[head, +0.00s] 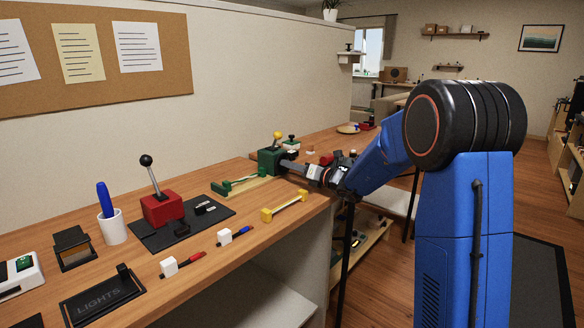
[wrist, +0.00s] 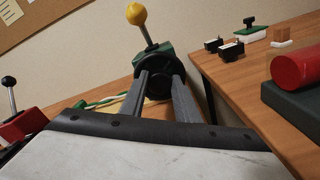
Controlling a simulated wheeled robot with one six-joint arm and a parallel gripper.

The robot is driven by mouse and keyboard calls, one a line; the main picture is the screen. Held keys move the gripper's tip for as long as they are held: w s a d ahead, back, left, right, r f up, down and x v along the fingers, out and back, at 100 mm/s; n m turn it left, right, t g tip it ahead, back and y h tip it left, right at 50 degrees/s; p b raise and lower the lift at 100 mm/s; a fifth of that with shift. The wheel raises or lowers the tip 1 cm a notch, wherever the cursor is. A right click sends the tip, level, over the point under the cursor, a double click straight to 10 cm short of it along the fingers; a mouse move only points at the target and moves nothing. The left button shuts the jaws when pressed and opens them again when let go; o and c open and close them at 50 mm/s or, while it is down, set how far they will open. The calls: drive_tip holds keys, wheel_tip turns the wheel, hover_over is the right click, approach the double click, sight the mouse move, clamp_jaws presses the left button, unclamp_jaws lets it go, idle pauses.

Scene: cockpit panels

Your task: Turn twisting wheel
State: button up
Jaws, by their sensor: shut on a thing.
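A black round wheel (wrist: 160,61) sits on the front of a green box (head: 268,161) that carries a lever with a yellow ball (head: 277,135). The lever's yellow ball also shows in the wrist view (wrist: 135,13), tilted left above the wheel. My gripper (head: 286,166) reaches the green box from the right. In the wrist view its two grey fingers (wrist: 162,78) meet the wheel, one on the left and one on the right, and are shut on it. The fingertips partly hide the wheel's lower part. In the head view the wheel cannot be made out clearly.
A red lever box (head: 161,208) stands to the left on a black mat. In the wrist view a red cylinder (wrist: 299,82) lies at the right. The desk's front edge is close.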

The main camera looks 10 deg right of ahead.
idle(0.4)
drive_tip(key=o, duration=1)
drive_tip(key=shift+o, duration=0.2)
drive_tip(key=shift+d, duration=0.1)
drive_tip(key=v, duration=1.7)
drive_tip(key=shift+s, duration=0.15)
